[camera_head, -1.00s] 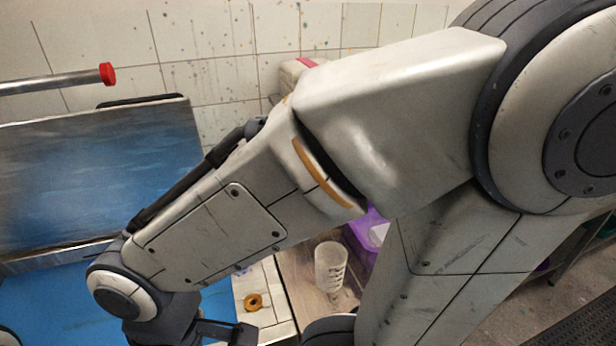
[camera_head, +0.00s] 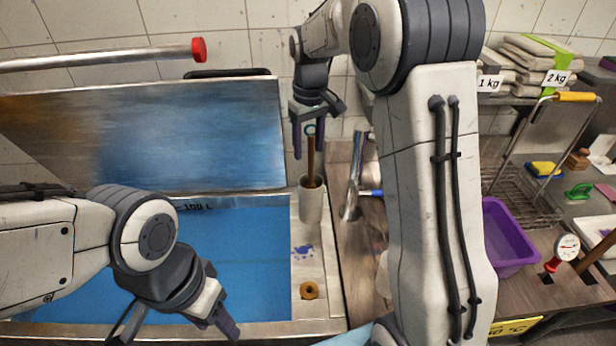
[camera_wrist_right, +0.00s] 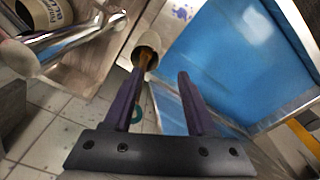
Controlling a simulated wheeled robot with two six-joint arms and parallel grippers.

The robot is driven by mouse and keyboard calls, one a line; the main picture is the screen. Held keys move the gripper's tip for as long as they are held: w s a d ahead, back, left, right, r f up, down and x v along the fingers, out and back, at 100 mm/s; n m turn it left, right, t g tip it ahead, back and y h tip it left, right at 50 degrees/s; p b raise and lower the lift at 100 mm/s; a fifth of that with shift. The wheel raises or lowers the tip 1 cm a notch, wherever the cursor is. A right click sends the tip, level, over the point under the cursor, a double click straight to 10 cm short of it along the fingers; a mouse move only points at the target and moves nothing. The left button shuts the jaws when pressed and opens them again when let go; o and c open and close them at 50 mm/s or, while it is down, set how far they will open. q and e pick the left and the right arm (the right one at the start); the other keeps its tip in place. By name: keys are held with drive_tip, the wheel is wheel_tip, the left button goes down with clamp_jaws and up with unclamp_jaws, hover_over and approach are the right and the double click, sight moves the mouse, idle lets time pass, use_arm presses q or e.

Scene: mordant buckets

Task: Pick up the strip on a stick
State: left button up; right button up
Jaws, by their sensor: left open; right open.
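A brown stick (camera_head: 311,170) stands upright in a pale grey cup (camera_head: 311,205) on the ledge right of the blue tank. A small teal ring (camera_head: 310,130) shows at its top; I cannot make out a strip clearly. My right gripper (camera_head: 308,152) is open, pointing down over the cup, its fingers on either side of the stick's upper end. In the right wrist view the stick (camera_wrist_right: 147,62) rises from the cup (camera_wrist_right: 147,41) towards the open fingers (camera_wrist_right: 160,78). My left gripper (camera_head: 180,328) is open and empty over the tank's front part.
The blue tank (camera_head: 235,260) has a raised metal lid (camera_head: 200,140) behind it. A metal tube (camera_head: 353,185) stands right of the cup. A purple tub (camera_head: 509,235) and a wire rack (camera_head: 525,200) are further right.

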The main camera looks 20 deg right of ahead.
sight(312, 133)
drive_tip(key=shift+n+g, duration=0.3)
drive_tip(key=w+d, duration=0.1)
drive_tip(key=w+r, duration=0.1)
drive_tip(key=w, duration=0.1)
drive_tip(key=w+d+r, duration=0.1)
drive_tip(key=shift+w+d+r, duration=0.15)
drive_tip(key=shift+d+r, duration=0.1)
drive_tip(key=shift+d, duration=0.05)
drive_tip(key=f+p, duration=0.1)
drive_tip(key=f, duration=0.2)
drive_tip(key=f+p, duration=0.1)
drive_tip(key=f, duration=0.3)
drive_tip(key=f+p, duration=0.1)
drive_tip(key=f, duration=0.2)
drive_tip(key=shift+w+a+f+p, duration=0.15)
drive_tip(key=shift+w+p, duration=0.1)
drive_tip(key=shift+p, duration=0.15)
clamp_jaws()
